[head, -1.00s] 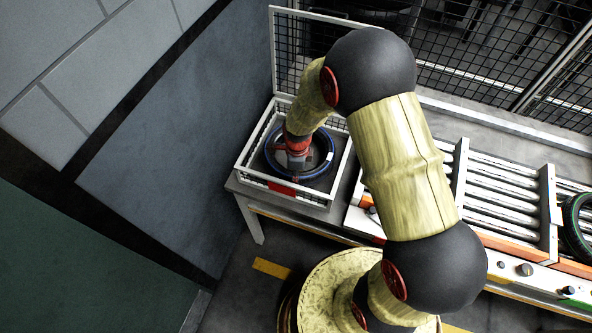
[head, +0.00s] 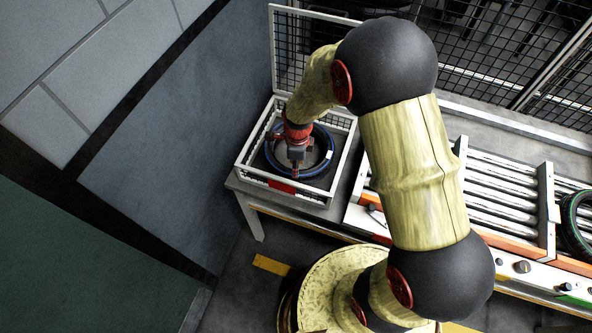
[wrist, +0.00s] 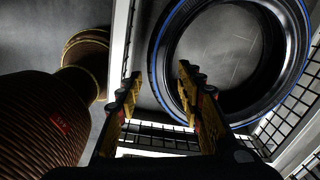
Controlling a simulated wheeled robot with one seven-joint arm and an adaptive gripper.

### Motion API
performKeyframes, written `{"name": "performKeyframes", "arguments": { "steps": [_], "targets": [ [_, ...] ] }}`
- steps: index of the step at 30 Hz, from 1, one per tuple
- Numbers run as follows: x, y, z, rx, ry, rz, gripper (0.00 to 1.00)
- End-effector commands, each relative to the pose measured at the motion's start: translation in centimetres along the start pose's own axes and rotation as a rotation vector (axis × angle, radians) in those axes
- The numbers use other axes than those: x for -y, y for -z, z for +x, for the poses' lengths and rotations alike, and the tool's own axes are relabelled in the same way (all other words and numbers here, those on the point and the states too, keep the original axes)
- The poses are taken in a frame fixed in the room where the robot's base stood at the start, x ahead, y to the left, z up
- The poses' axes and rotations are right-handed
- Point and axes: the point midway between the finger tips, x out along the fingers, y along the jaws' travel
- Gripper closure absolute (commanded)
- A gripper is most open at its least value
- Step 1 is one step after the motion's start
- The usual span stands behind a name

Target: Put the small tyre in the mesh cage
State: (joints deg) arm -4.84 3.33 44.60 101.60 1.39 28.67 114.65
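The small tyre (head: 327,160), black with a blue stripe, lies roughly flat inside the white-framed mesh cage (head: 250,170). In the wrist view the tyre (wrist: 160,50) fills the upper right, within the cage's white frame (wrist: 118,45). My gripper (head: 297,168) is over the tyre in the head view. In the wrist view my gripper (wrist: 158,75) has its two fingers spread apart with nothing clamped between the tips. The tyre's left wall shows between and beyond the fingertips. Its height above the tyre is hard to judge.
The cage stands on the left end of a grey table (head: 237,183), its mesh lid (head: 286,50) raised at the back. A roller conveyor (head: 500,190) lies to the right, with a green-striped tyre (head: 574,225) at the picture's edge. A mesh fence (head: 480,85) runs behind.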

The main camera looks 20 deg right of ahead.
Motion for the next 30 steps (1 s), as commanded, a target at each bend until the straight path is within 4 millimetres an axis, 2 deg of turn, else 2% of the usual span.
{"name": "performKeyframes", "arguments": {
  "steps": [1,6,14,17,20,23,27,30],
  "targets": [
    [0.0,0.0,-1.3,0.001,0.002,0.000,0.63],
    [0.1,0.0,-4.6,0.001,0.002,0.000,0.63],
    [0.0,0.0,-7.3,0.000,0.001,-0.003,0.63],
    [0.0,0.1,-8.9,0.006,0.014,-0.051,0.63],
    [-0.1,0.5,-12.3,0.017,0.051,-0.187,0.63],
    [-0.9,1.3,-17.2,0.023,0.107,-0.402,0.63],
    [-3.2,3.0,-23.8,0.003,0.197,-0.748,0.63],
    [-5.4,4.4,-27.8,-0.031,0.260,-0.994,0.63]
  ]
}}
